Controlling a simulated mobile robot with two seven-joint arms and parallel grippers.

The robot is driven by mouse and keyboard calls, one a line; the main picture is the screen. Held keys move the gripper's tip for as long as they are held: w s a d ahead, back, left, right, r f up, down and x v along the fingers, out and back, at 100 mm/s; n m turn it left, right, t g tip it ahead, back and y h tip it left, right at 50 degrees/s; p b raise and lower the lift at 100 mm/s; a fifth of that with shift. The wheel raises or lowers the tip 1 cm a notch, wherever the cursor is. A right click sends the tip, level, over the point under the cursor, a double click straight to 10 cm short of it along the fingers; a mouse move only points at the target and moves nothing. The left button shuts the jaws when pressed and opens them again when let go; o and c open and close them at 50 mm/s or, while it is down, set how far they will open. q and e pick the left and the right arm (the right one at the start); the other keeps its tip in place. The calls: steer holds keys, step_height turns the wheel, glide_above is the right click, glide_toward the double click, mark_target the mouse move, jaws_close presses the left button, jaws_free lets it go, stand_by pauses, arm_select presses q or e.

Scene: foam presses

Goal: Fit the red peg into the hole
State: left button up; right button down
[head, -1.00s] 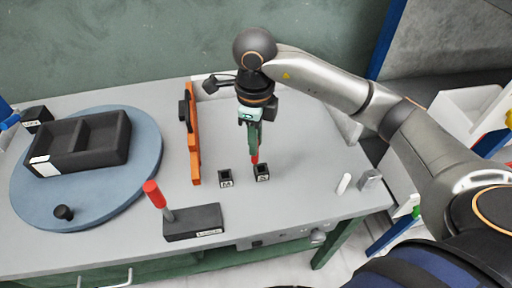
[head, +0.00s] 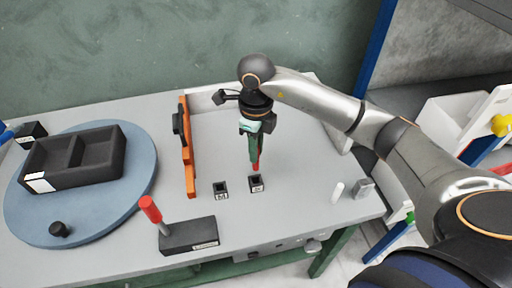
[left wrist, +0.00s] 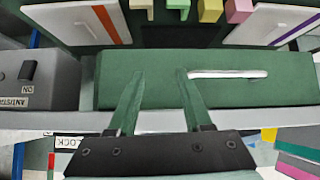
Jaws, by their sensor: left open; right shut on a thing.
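My right gripper (head: 254,160) is shut on the red peg (head: 256,167) and points down over the bench. Only a short red length of the peg shows below the green fingers. A small black square block with a dark hole (head: 256,184) stands just below the peg tip in the picture. A similar black holed block (head: 221,191) stands to its left. Whether the tip is above the hole or behind the block, I cannot tell. My left gripper (left wrist: 160,74) is open and empty in the left wrist view; it is not seen in the head view.
An orange upright panel (head: 187,150) stands left of the blocks. A red-handled lever on a dark base (head: 188,235) is in front. A black two-part tray (head: 118,160) sits on a blue round plate (head: 140,198). A white cylinder (head: 337,192) lies at right.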

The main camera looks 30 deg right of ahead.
steer(key=shift+f+b, duration=1.55)
steer(key=shift+f, duration=0.65)
steer(key=shift+f+b, duration=2.15)
steer(key=shift+f, duration=0.25)
steer(key=c, duration=0.7)
jaws_free()
steer(key=shift+r, duration=0.1)
